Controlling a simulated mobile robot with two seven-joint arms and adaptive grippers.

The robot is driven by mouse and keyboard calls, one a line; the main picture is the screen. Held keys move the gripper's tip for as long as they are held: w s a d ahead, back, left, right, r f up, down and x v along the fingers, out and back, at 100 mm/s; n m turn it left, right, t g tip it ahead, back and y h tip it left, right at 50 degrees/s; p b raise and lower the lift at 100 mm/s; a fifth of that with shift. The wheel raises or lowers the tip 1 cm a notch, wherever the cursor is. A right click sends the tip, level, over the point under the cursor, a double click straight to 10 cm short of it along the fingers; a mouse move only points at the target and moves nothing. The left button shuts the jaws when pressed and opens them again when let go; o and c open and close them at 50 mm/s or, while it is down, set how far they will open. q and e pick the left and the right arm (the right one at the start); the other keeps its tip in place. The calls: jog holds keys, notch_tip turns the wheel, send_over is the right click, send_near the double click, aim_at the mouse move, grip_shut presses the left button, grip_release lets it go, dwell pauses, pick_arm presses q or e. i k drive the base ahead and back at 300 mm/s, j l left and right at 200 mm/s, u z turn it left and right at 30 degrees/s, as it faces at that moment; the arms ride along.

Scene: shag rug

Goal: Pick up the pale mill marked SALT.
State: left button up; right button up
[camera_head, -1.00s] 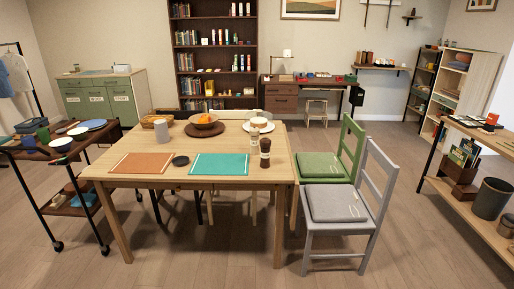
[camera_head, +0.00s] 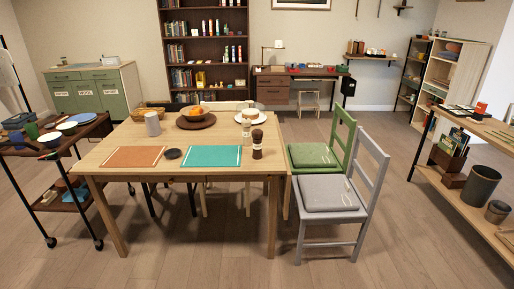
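A pale mill (camera_head: 246,131) stands upright on the wooden dining table (camera_head: 220,170), near its right end. It is partly hidden behind a dark brown mill (camera_head: 257,144) that stands just in front and to the right of it. Any lettering on either mill is too small to read. Neither of my grippers shows in the head view.
A teal placemat (camera_head: 212,157), an orange placemat (camera_head: 134,157) and a dark round dish (camera_head: 173,154) lie left of the mills. A fruit bowl (camera_head: 196,114) is behind. Green (camera_head: 313,155) and grey (camera_head: 328,194) chairs flank the table's right side. The floor in front is clear.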

aim_at(246, 142)
jog(key=i+j, duration=0.95)
jog(key=i+j+z, duration=0.55)
jog(key=i+j, duration=0.1)
jog(key=j, duration=0.1)
